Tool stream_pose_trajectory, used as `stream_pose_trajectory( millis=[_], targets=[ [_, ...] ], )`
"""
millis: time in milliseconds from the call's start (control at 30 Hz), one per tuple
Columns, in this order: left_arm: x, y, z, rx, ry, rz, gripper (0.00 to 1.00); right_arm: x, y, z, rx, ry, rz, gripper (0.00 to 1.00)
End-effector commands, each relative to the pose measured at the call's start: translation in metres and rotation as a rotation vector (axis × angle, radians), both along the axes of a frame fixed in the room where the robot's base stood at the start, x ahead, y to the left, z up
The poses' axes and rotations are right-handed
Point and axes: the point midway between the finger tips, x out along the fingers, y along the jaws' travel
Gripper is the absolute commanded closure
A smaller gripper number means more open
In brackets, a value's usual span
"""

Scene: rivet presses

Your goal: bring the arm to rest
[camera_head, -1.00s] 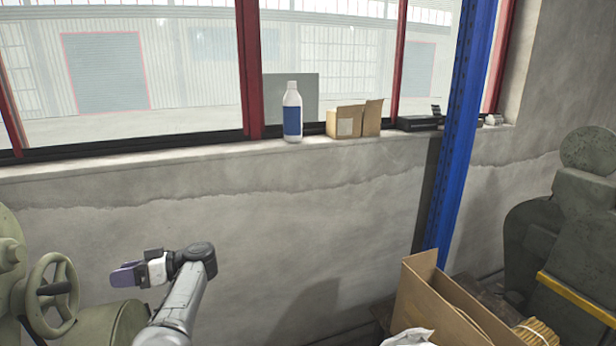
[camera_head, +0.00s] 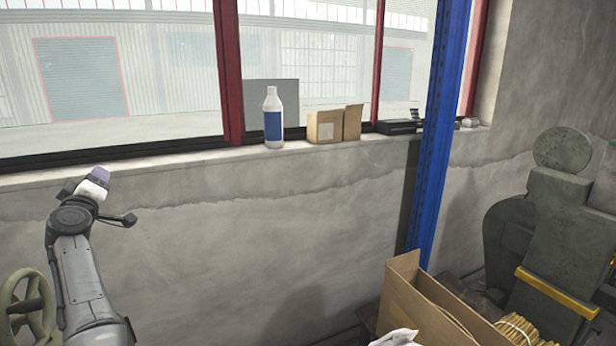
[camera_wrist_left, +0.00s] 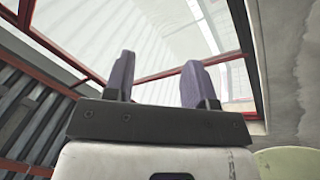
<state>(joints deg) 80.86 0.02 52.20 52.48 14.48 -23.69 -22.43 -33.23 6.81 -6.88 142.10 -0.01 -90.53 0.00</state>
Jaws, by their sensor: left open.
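My left arm (camera_head: 78,270) rises at the left of the head view, with its elbow-like dark joint below the window sill. My left gripper (camera_head: 98,176) is at the top of it, near sill height in the picture, with purple fingertips. The left wrist view shows its two purple fingers (camera_wrist_left: 158,78) apart, with nothing between them. Behind them are the window and its red frame. My right gripper is not in view.
A white bottle with a blue label (camera_head: 273,118) and a small cardboard box (camera_head: 325,127) stand on the sill (camera_head: 190,158). A blue post (camera_head: 438,140), an open carton (camera_head: 420,300) and a dark green machine (camera_head: 550,230) are at right. A handwheel (camera_head: 28,305) is at lower left.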

Motion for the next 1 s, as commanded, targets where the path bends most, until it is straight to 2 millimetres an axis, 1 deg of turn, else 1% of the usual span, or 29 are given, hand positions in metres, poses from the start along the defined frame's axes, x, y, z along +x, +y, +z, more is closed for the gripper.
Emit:
stream_pose_trajectory(
  millis=[33, 100, 167, 200, 267, 300, 367, 400, 467, 500, 567, 600, 667, 700, 767, 800, 867, 900, 967, 1000],
  targets=[
    [-0.015, 0.003, 0.014, 0.015, 0.009, -0.039, 0.49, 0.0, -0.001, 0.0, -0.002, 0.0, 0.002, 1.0],
    [-0.035, 0.001, 0.025, 0.03, 0.046, -0.098, 0.49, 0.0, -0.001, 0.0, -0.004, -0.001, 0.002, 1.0],
    [-0.053, -0.004, 0.028, 0.047, 0.096, -0.138, 0.49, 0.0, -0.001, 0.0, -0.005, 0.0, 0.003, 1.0],
    [-0.067, -0.009, 0.027, 0.061, 0.136, -0.159, 0.49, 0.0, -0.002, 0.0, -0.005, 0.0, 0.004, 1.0],
    [-0.086, -0.018, 0.02, 0.084, 0.205, -0.18, 0.49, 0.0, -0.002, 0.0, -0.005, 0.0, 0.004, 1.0],
    [-0.1, -0.026, 0.013, 0.102, 0.253, -0.189, 0.49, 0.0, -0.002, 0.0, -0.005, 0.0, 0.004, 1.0],
    [-0.12, -0.039, -0.001, 0.135, 0.33, -0.195, 0.49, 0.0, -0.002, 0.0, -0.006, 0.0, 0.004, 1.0],
    [-0.133, -0.049, -0.012, 0.161, 0.381, -0.196, 0.49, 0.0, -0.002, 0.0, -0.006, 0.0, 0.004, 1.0],
    [-0.153, -0.067, -0.032, 0.211, 0.458, -0.193, 0.49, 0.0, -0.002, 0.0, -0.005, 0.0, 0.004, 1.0],
    [-0.167, -0.08, -0.047, 0.248, 0.508, -0.189, 0.49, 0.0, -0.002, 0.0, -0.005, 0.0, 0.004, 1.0],
    [-0.187, -0.1, -0.072, 0.315, 0.577, -0.186, 0.49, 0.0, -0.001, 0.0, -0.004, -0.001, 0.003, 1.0],
    [-0.199, -0.114, -0.087, 0.357, 0.614, -0.185, 0.49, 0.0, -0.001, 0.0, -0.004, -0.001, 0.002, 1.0],
    [-0.218, -0.133, -0.111, 0.417, 0.659, -0.185, 0.49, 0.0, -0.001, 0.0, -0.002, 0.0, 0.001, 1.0],
    [-0.229, -0.146, -0.127, 0.456, 0.683, -0.188, 0.49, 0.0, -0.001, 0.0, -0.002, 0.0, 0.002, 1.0],
    [-0.246, -0.164, -0.149, 0.512, 0.706, -0.196, 0.49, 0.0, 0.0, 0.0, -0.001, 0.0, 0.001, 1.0],
    [-0.257, -0.176, -0.164, 0.548, 0.72, -0.205, 0.49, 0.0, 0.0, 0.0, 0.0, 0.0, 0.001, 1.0],
    [-0.275, -0.193, -0.189, 0.593, 0.746, -0.227, 0.49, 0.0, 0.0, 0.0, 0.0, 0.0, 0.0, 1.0],
    [-0.287, -0.204, -0.205, 0.62, 0.766, -0.248, 0.49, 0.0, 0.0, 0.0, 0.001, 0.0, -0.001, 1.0],
    [-0.305, -0.22, -0.231, 0.654, 0.798, -0.284, 0.49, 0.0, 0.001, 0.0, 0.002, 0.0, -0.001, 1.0],
    [-0.317, -0.23, -0.249, 0.674, 0.823, -0.313, 0.49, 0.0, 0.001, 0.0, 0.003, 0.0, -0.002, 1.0]
  ],
)
